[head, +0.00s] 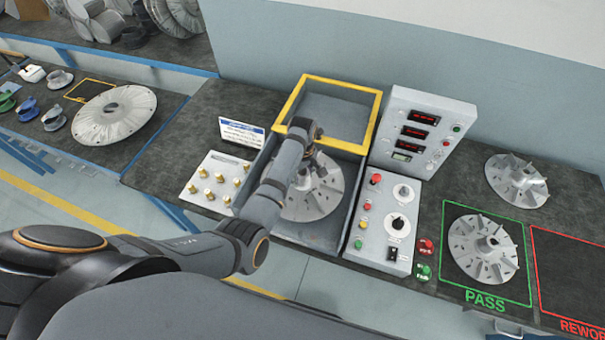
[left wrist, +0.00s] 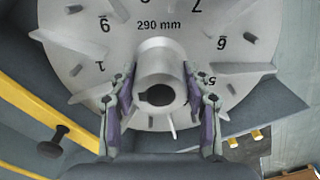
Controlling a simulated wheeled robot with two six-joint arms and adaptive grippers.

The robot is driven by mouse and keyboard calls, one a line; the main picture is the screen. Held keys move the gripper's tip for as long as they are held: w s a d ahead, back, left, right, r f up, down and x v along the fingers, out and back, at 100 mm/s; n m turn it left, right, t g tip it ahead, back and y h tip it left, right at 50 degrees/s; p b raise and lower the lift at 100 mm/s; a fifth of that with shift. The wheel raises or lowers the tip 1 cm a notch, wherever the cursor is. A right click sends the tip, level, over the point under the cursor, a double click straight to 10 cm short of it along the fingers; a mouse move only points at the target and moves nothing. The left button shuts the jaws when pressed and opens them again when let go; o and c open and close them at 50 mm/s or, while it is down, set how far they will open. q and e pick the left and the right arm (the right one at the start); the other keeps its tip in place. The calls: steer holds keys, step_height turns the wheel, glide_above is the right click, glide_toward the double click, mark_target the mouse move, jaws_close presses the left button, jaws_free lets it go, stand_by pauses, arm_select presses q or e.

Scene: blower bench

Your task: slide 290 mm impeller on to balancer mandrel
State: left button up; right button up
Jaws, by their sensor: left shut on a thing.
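The grey 290 mm impeller (head: 325,195) is inside the balancer bay (head: 343,212). In the left wrist view its numbered disc (left wrist: 155,38) fills the upper part, with the hub and its dark keyed bore in the middle. My left gripper (head: 303,178) reaches down over the hub. In the left wrist view its two fingers (left wrist: 161,95) are shut on the hub, one on each side. I cannot identify the mandrel, and cannot tell whether the impeller is around it. My right gripper is not in view.
A yellow-edged guard (head: 375,115) stands behind the bay. A control box (head: 385,225) and display cabinet (head: 425,130) stand to its right, a panel of brass weights (head: 215,183) to its left. One impeller (head: 483,250) lies in the green PASS area, another (head: 517,180) behind. The red REWORK area (head: 570,270) is empty.

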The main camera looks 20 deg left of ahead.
arm_select(q)
steer(key=shift+r, duration=0.1)
stand_by(0.4)
steer(key=shift+p, duration=0.4)
steer(key=shift+f+b, duration=1.35)
steer(key=shift+f, duration=1.15)
stand_by(0.9)
steer(key=o, duration=1.3)
steer(key=shift+c, duration=0.2)
steer(key=shift+s, duration=0.1)
